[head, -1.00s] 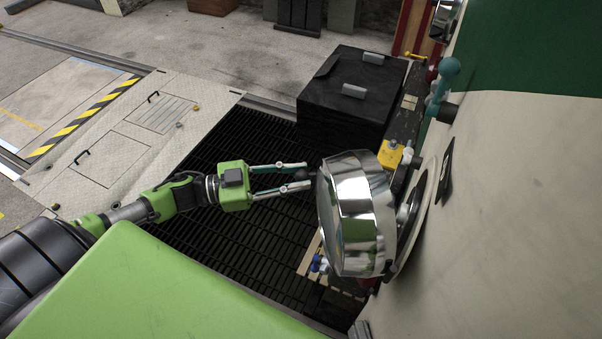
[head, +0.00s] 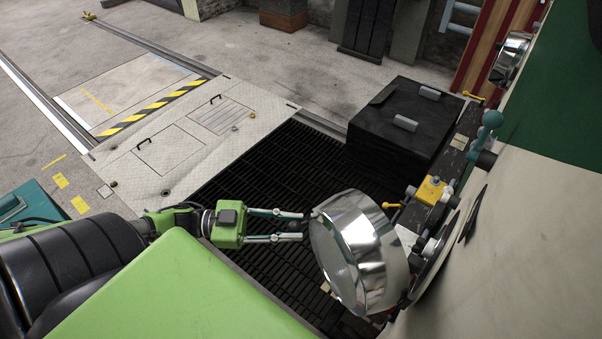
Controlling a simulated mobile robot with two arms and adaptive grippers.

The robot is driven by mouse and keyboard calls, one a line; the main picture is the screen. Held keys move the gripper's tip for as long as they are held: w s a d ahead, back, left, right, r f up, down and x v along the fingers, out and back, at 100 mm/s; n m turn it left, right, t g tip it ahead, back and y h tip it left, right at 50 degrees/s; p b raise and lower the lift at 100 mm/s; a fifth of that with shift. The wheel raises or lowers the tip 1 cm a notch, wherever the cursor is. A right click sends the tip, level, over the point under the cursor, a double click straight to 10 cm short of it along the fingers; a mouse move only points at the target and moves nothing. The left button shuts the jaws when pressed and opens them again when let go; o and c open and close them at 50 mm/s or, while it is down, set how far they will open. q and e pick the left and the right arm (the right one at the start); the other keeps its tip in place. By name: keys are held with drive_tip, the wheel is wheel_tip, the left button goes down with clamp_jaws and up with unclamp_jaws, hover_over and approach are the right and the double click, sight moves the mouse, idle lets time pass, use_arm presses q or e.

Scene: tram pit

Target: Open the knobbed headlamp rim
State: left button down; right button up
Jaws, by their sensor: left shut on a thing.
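The chrome headlamp (head: 378,232) sticks out from the tram front at the lower right, its round face turned to the left. Its shiny rim (head: 335,262) rings that face; I cannot see a clear gap between rim and housing. My left gripper (head: 303,226) reaches in from the left, level with the upper left edge of the rim. Its two fingers are shut on a small dark knob, mostly hidden between the fingertips beside the rim. My right gripper is not in view.
The cream and green tram body (head: 535,215) fills the right side. A yellow block (head: 432,190) and a teal-ended fitting (head: 491,120) sit behind the lamp. A black box (head: 405,125) stands beyond. A dark grating (head: 275,175) lies below; the air above it is free.

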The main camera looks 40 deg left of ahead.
use_arm(q)
drive_tip(key=s, duration=0.1)
drive_tip(key=s+p, duration=0.1)
drive_tip(key=s, duration=0.1)
drive_tip(key=s+d+p, duration=0.1)
drive_tip(key=s, duration=0.1)
drive_tip(key=shift+s, duration=0.1)
idle(0.4)
drive_tip(key=c, duration=1.9)
unclamp_jaws()
drive_tip(key=v, duration=0.7)
drive_tip(key=shift+a, duration=0.35)
